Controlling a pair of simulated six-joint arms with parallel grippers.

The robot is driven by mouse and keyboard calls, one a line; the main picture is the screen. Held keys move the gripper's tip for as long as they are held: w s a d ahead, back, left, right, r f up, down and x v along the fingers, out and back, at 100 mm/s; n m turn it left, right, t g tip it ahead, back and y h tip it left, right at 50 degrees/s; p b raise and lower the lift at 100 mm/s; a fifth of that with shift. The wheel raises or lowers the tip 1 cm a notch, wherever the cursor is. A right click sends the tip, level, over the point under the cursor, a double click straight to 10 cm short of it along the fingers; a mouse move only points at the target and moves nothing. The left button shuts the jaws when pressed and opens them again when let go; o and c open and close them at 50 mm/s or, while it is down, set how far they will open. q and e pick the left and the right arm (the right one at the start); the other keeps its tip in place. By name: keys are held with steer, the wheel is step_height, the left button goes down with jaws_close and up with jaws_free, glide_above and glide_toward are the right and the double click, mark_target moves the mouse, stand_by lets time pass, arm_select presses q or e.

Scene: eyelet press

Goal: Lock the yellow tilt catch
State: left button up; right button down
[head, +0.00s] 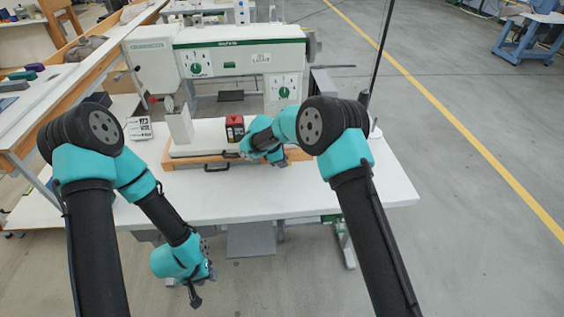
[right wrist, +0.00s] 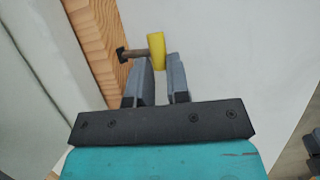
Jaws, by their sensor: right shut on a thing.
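The yellow tilt catch (right wrist: 157,50) shows in the right wrist view as a small upright yellow piece on a dark pin that sticks out from a wooden edge (right wrist: 98,45). My right gripper (right wrist: 160,68) has its two grey fingers on either side of the catch's lower part and is shut on it. In the head view my right gripper (head: 246,151) is at the front of the machine's wooden base (head: 196,161), and the catch is hidden there. My left gripper (head: 195,293) hangs low in front of the white table, away from the machine; its fingers are too small to judge.
The white and green press machine (head: 225,60) stands on the white table (head: 330,185). A red and black block (head: 235,128) sits on its bed, close to my right wrist. A black handle (head: 222,168) is on the base front. A small printed box (head: 139,128) stands at left.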

steer(key=c, duration=1.4)
jaws_free()
steer(key=shift+d, duration=0.1)
steer(key=shift+r, duration=0.1)
steer(key=v, duration=1.7)
steer(key=shift+r, duration=0.1)
